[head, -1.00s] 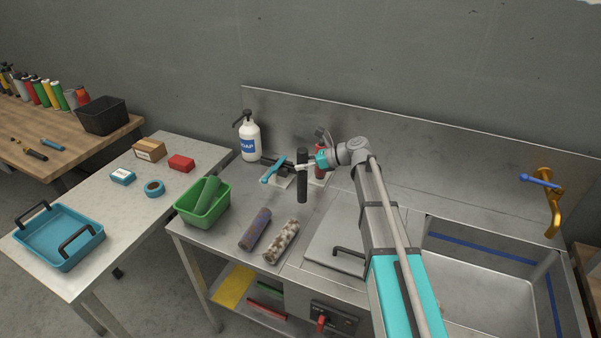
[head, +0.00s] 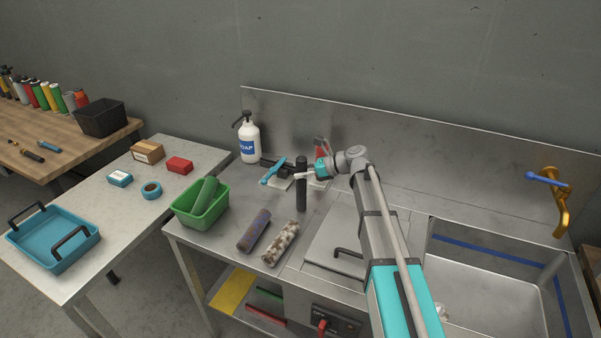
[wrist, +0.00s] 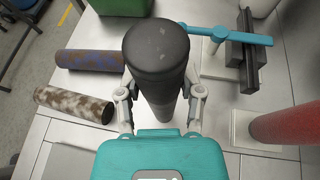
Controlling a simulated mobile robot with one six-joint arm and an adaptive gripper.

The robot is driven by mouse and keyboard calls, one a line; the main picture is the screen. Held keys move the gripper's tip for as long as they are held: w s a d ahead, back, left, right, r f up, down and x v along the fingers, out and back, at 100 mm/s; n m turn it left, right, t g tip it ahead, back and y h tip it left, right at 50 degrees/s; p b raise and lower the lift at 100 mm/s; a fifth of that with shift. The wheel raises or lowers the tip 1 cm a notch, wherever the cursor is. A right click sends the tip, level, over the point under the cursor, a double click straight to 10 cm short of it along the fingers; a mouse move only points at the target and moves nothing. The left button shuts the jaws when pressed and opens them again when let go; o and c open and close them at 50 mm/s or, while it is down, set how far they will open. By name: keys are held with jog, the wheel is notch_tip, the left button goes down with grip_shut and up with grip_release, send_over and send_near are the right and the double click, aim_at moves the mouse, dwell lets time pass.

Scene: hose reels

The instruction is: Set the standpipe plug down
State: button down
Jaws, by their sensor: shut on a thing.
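The standpipe plug, which I take to be the dark upright cylinder (head: 301,196), stands in the jaws of my gripper (head: 306,175) over the steel counter (head: 215,232). In the wrist view the plug (wrist: 156,48) shows its black round top, with a greyer lower part below. The fingers of my gripper (wrist: 161,95) close on it from both sides. The plug is about vertical. Its lower end is close to the counter, but I cannot tell whether it touches.
A blue-handled clamp (head: 273,172) and a red cylinder (wrist: 288,124) are near the plug. A rusty blue roll (head: 254,231) and a mottled roll (head: 281,243) lie in front. A green bin (head: 185,215) is left, a soap bottle (head: 249,142) behind. Bare counter lies between.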

jog(key=shift+c, duration=1.2)
grip_release()
jog(key=shift+d+r, duration=0.1)
jog(key=shift+r, duration=0.05)
jog(key=p+v, duration=0.4)
jog(key=v, duration=0.7)
jog(key=shift+d+p, duration=0.35)
jog(key=shift+p, duration=0.05)
jog(key=shift+s, duration=0.1)
